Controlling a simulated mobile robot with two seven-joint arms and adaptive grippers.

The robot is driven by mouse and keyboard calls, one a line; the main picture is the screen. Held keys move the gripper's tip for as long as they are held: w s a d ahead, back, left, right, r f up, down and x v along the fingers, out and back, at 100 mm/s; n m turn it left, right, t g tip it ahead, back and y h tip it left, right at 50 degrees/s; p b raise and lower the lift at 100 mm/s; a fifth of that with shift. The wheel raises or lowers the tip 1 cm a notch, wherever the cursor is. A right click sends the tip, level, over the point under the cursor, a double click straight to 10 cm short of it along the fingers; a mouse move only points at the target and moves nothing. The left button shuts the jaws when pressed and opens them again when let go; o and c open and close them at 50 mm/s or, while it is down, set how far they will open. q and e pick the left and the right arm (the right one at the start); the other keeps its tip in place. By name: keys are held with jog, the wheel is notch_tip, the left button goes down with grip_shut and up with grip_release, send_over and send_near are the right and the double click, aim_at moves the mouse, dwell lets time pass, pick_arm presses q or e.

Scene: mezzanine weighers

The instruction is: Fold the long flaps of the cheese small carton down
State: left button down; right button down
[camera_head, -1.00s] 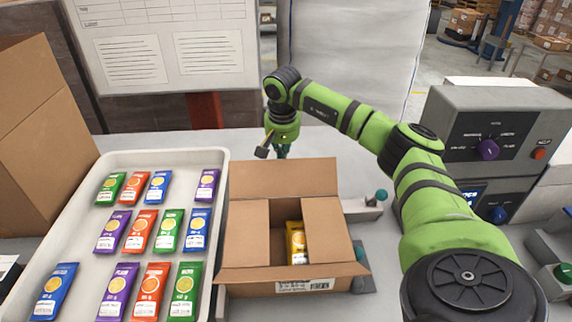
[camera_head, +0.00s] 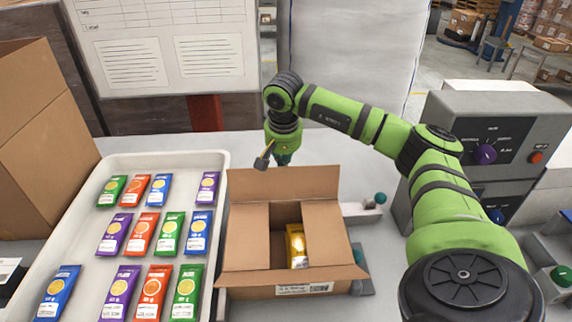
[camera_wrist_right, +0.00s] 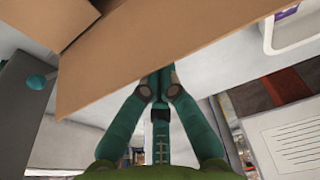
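The brown cheese small carton (camera_head: 265,292) stands open in the head view. Its two short side flaps, left (camera_head: 247,236) and right (camera_head: 326,232), lie folded inward, with a gap between them. A yellow packet (camera_head: 297,246) shows in the gap. The far long flap (camera_head: 284,184) stands up; the near long flap (camera_head: 290,277) sticks outward toward me. My right gripper (camera_head: 283,159) is just behind the far flap, which partly hides it. In the right wrist view its fingers (camera_wrist_right: 158,82) converge close together beside a cardboard flap (camera_wrist_right: 150,50), holding nothing visible. My left gripper is out of view.
A white tray (camera_head: 222,170) with several coloured packets stands left of the carton. A taller brown box (camera_head: 40,140) is at the far left. A grey control unit (camera_head: 490,125) and a teal-knobbed part (camera_head: 380,198) are on the right.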

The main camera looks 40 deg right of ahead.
aim_at(285, 173)
jog(key=shift+s+a, duration=0.2)
jog(key=shift+s, duration=0.05)
jog(key=shift+s+a+r, duration=0.25)
jog(key=shift+s+a, duration=0.4)
jog(key=shift+s, duration=0.15)
jog(key=shift+s+a+r, duration=0.25)
jog(key=shift+s+a, duration=0.4)
jog(key=shift+s, duration=0.15)
jog(key=shift+s+a+f+b, duration=0.35)
jog(key=shift+s+a, duration=0.2)
jog(key=shift+s, duration=0.1)
jog(key=shift+s+a+f+b, duration=0.25)
jog(key=shift+s+a+b, duration=0.05)
jog(key=shift+s+a, duration=0.3)
jog(key=shift+f, duration=0.1)
